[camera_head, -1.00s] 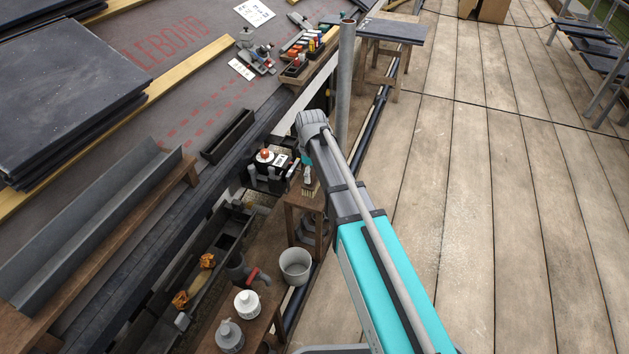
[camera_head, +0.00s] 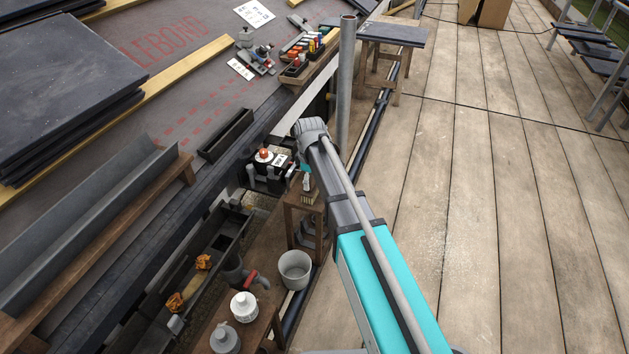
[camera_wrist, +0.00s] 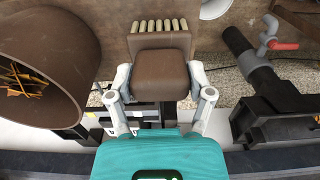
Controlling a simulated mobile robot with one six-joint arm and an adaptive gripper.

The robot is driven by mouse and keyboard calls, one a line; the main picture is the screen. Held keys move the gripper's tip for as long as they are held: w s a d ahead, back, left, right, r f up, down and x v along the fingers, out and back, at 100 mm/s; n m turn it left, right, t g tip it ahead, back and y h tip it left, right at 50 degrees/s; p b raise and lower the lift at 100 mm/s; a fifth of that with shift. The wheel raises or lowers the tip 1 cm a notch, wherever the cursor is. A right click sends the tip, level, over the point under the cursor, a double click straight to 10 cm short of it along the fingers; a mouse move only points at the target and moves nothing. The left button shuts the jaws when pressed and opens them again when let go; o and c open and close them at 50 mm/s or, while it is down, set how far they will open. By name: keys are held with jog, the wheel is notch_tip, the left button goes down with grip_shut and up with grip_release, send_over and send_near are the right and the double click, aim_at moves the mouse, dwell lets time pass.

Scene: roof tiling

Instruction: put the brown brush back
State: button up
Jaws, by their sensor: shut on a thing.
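The brown brush has a brown block (camera_wrist: 160,74) with a row of pale bristles along its far edge in the wrist view. My gripper (camera_wrist: 160,88) is shut on the block, one grey finger on each side. In the head view the gripper (camera_head: 306,181) hangs below the end of my arm, partly hidden by it. The brush's pale bristles (camera_head: 307,199) show over a small wooden stand (camera_head: 291,226). I cannot tell whether the bristles touch the stand.
A grey bucket (camera_head: 295,270), a white tub (camera_head: 244,305) and a pipe with a red valve (camera_head: 254,279) stand nearby. A black box with an orange dome (camera_head: 264,155) is left of the gripper. A steel pole (camera_head: 346,80) rises behind.

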jog(key=shift+f, duration=0.2)
jog(key=o, duration=1)
jog(key=shift+r, duration=0.15)
notch_tip(320, 180, up, 12)
jog(key=p, duration=1.2)
jog(key=shift+d, duration=0.1)
